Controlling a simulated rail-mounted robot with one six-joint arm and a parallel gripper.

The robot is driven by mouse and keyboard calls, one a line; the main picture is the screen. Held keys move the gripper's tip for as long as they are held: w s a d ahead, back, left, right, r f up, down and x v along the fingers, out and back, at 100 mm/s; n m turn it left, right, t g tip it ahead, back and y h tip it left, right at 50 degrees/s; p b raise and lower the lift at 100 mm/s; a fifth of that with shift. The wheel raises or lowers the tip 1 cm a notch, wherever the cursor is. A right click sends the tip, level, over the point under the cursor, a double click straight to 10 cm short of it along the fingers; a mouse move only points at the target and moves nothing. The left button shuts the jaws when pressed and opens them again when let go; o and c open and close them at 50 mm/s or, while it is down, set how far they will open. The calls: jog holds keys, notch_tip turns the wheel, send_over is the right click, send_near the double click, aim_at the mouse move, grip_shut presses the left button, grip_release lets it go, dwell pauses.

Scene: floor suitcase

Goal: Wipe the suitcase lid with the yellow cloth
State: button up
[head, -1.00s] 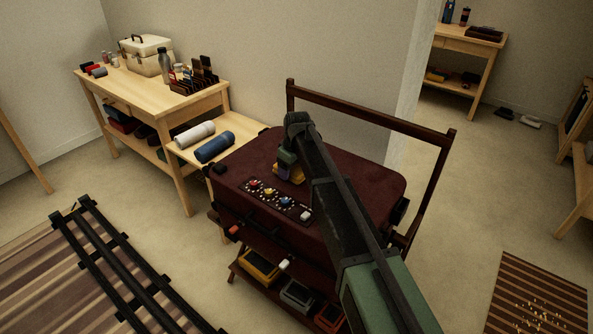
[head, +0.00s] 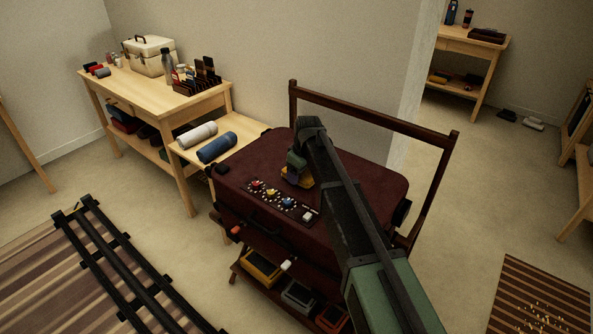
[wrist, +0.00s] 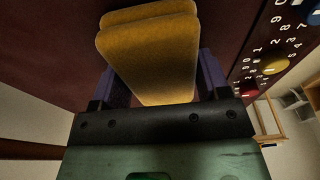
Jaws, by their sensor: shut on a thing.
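The dark red suitcase (head: 355,190) lies flat on a dark wooden stand, lid upward. The yellow cloth (head: 302,181) is on or just above the lid, left of its middle, partly hidden by my gripper (head: 296,175). In the wrist view the folded cloth (wrist: 152,50) sits between the two purple fingers of my gripper (wrist: 155,85), which is shut on it. The lid (wrist: 55,50) shows around the cloth. Whether the cloth presses on the lid cannot be told.
A panel with coloured knobs and white markings (head: 280,201) lies along the suitcase's near left edge. The stand's tall wooden frame (head: 375,115) rises behind. A side table with a white roll and a blue roll (head: 217,147) is at left. Trays (head: 262,267) sit below the suitcase.

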jog(key=shift+s+d, duration=0.65)
jog(key=shift+d, duration=0.25)
jog(key=shift+s+d, duration=0.65)
jog(key=shift+d, duration=0.25)
jog(key=shift+s+d, duration=0.65)
jog(key=shift+d, duration=0.25)
jog(key=shift+s+d+f, duration=0.1)
jog(key=shift+s+d, duration=1)
jog(key=shift+d, duration=0.25)
jog(key=shift+w, duration=0.1)
jog(key=shift+w+a, duration=0.85)
jog(key=shift+a, duration=0.25)
jog(key=shift+w+a, duration=1.1)
jog(key=shift+a, duration=0.4)
jog(key=shift+w+a, duration=1.1)
jog(key=shift+a, duration=0.4)
jog(key=shift+w+a, duration=1.1)
jog(key=shift+a, duration=0.4)
notch_tip(320, 180, up, 6)
jog(key=p, duration=0.6)
jog(key=shift+d, duration=0.1)
